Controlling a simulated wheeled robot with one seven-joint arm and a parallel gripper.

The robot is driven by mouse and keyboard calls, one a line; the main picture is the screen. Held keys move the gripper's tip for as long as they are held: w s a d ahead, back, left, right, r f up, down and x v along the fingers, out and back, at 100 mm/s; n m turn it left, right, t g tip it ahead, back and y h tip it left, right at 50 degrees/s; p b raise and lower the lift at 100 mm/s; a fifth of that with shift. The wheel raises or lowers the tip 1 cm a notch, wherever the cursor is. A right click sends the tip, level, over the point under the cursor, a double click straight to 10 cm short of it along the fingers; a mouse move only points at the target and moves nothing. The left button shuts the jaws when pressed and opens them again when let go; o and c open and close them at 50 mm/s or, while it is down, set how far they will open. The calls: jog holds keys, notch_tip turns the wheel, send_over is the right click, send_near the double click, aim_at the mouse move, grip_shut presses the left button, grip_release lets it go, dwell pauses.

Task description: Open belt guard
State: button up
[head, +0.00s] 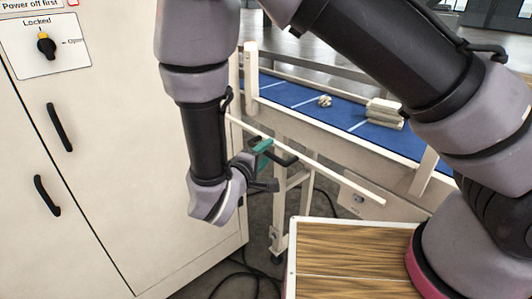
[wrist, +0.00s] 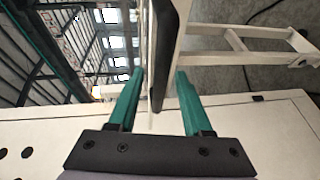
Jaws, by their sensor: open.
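The belt guard appears as a long pale bar (head: 335,178) slanting along the near side of the blue conveyor, with a black handle (head: 288,160) on it. My gripper (head: 264,148) is at this handle, its teal fingers partly hidden by the wrist in the head view. In the wrist view my gripper (wrist: 160,74) is open, with one teal finger on each side of the dark handle bar (wrist: 172,55). A pale edge runs beside the bar, also between the fingers. I cannot tell whether either finger touches the handle.
A cream cabinet (head: 100,190) with black handles and a rotary knob (head: 46,45) near "Locked" stands at left. The blue belt (head: 300,98) carries a small crumpled ball (head: 325,101) and a pale stack (head: 385,113). A wood-topped surface (head: 340,270) lies at front right; cables cross the floor.

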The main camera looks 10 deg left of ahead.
jog(key=shift+w, duration=0.1)
grip_shut()
dwell(1.4)
